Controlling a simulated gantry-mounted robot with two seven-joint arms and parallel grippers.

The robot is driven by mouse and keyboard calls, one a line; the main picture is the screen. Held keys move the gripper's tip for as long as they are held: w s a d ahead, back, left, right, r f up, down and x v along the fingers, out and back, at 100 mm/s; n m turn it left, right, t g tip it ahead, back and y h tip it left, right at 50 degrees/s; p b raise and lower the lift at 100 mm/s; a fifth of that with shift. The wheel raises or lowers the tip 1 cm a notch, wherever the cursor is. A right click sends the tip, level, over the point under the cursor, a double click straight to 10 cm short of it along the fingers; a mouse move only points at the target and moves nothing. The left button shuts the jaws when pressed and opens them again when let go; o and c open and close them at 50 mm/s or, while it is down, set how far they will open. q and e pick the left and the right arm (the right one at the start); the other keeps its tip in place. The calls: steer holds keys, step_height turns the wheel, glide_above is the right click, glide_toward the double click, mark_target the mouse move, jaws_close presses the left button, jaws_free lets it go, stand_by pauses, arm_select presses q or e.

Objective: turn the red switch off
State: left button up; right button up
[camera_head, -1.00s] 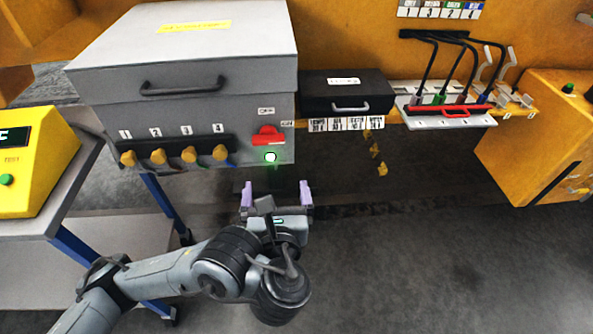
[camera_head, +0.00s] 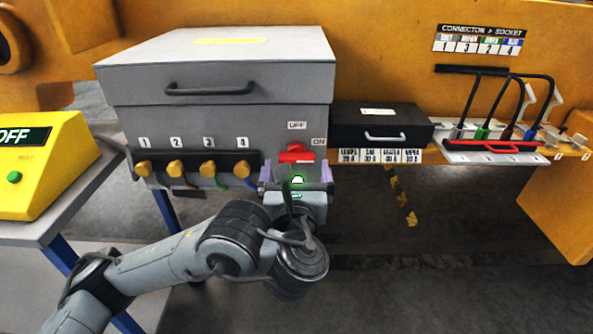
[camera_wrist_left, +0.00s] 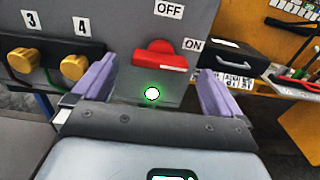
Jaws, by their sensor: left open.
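The red switch (camera_head: 296,155) is on the front of the grey box (camera_head: 218,117), at its right end. Its red handle lies level, between an OFF label (camera_head: 297,125) above and an ON label (camera_head: 319,142) at the right. A green light (camera_head: 297,180) glows below it. My left gripper (camera_head: 296,176) is open and empty just below the switch, fingers to either side. In the left wrist view the red switch (camera_wrist_left: 160,56) shows ahead of and between the two purple fingers (camera_wrist_left: 154,88), with no contact visible. My right gripper is not in view.
Several yellow knobs (camera_head: 207,169) line the box front left of the switch. A black case (camera_head: 381,126) stands at the right, then a rack of cables (camera_head: 490,145). A yellow OFF console (camera_head: 40,165) is at the left. Open floor lies at the lower right.

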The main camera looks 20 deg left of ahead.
mark_target(297, 161)
arm_select(q)
steer(key=shift+b+x, duration=0.5)
steer(key=shift+x, duration=0.55)
steer(key=shift+w+a, duration=0.2)
steer(key=shift+w, duration=0.35)
steer(key=c, duration=1)
